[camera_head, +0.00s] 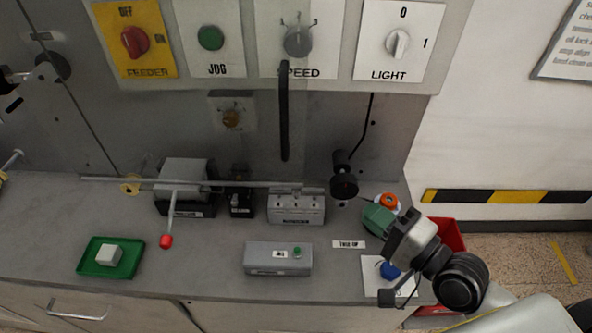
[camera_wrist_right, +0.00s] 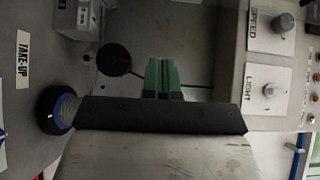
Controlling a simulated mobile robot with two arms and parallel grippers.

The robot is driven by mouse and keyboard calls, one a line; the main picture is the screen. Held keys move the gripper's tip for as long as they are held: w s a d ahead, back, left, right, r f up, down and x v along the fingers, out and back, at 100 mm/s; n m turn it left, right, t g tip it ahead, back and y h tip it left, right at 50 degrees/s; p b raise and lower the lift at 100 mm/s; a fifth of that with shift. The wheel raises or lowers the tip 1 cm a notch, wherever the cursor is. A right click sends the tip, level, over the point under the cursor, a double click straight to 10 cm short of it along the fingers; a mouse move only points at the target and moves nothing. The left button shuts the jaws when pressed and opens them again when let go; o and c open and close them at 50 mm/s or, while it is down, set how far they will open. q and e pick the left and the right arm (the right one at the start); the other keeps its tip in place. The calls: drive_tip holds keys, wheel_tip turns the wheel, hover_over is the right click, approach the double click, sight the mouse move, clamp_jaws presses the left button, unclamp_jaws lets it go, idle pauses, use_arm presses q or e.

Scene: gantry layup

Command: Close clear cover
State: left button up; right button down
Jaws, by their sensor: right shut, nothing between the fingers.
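A faint see-through strip (camera_head: 301,125) hangs in front of the grey back wall below the SPEED knob (camera_head: 298,40), beside a black vertical bar (camera_head: 284,110). It may be the clear cover; its edges are hard to make out and I cannot tell how it is hinged. My right gripper (camera_head: 376,220) is low at the right of the bench, below and to the right of that strip and apart from it. Its green fingers (camera_wrist_right: 161,76) are together and empty in the right wrist view. My left gripper is not clearly seen.
The panel above carries the FEEDER (camera_head: 135,42), JOG (camera_head: 210,38) and LIGHT (camera_head: 397,43) controls. A long metal bar (camera_head: 240,184) and a red-tipped lever (camera_head: 167,240) stand over the bench. A black round part (camera_head: 344,187) is close left of my right gripper.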

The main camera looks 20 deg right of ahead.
use_arm(q)
drive_tip(key=s+d+r+g+p, duration=0.1)
drive_tip(key=s+d+r+p, duration=0.15)
drive_tip(key=s, duration=0.45)
drive_tip(key=shift+w+a+r+p, duration=0.2)
drive_tip(key=shift+w+r+p, duration=0.35)
drive_tip(key=shift+w+r, duration=0.1)
drive_tip(key=shift+w+a+r+p, duration=0.15)
drive_tip(key=shift+w+r+p, duration=0.35)
drive_tip(key=shift+w+p, duration=0.1)
use_arm(e)
drive_tip(key=w+a, duration=0.8)
drive_tip(key=shift+w, duration=0.2)
drive_tip(key=shift+r, duration=0.1)
